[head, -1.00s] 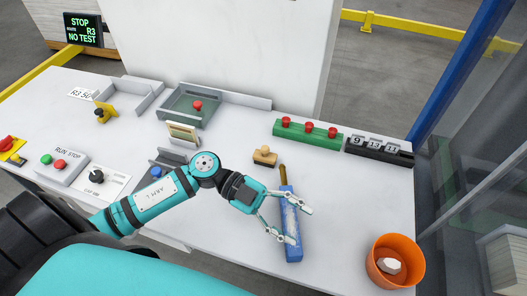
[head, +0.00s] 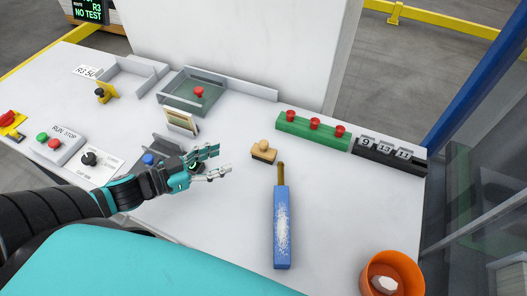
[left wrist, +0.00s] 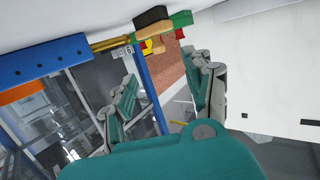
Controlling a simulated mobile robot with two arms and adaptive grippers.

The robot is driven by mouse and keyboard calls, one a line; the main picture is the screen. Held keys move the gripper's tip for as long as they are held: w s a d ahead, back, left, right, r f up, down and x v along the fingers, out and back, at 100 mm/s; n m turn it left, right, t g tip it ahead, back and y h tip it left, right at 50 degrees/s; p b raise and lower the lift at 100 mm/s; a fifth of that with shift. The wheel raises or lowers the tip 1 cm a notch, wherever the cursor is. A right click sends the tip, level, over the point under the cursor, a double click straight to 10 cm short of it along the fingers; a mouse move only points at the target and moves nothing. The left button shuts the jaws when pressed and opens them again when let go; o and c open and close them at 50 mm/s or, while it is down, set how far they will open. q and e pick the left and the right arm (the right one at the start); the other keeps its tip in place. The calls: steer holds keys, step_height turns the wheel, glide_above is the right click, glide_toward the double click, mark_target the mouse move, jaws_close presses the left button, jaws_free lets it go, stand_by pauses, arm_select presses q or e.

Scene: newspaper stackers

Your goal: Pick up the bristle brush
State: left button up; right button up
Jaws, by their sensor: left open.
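The bristle brush (head: 263,152) is a small wooden block with a round knob on top and a dark underside. It stands upright on the white table, left of the brass end of the blue bar. My left gripper (head: 222,161) is open and empty, to the left of the brush and apart from it, its fingers pointing towards it. In the left wrist view, which looks upside down, the brush (left wrist: 147,31) shows near the top, beyond and between the open fingers. My right gripper is not in view.
A long blue bar (head: 282,230) with a speckled top lies right of the brush. A green block with red knobs (head: 312,127) and a number block (head: 388,149) stand behind. An orange bucket (head: 393,274) is front right. A small tilted frame (head: 181,122) stands behind my left gripper.

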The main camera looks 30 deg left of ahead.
mark_target(260, 145)
arm_select(q)
steer(key=x, duration=0.7)
steer(key=shift+w+d, duration=0.2)
steer(key=shift+w, duration=0.1)
steer(key=shift+w+d+f+p, duration=0.15)
steer(key=shift+w+d+p, duration=0.1)
steer(key=shift+w+p, duration=0.1)
steer(key=shift+w+d, duration=0.25)
steer(key=shift+w, duration=0.15)
steer(key=p+x, duration=0.1)
steer(key=x, duration=0.2)
steer(key=shift+d, duration=0.15)
steer(key=shift+w+d+f, duration=0.2)
steer(key=shift+w+d, duration=0.1)
steer(key=shift+w, duration=0.2)
steer(key=shift+s, duration=0.1)
steer(key=shift+c, duration=0.4)
jaws_close()
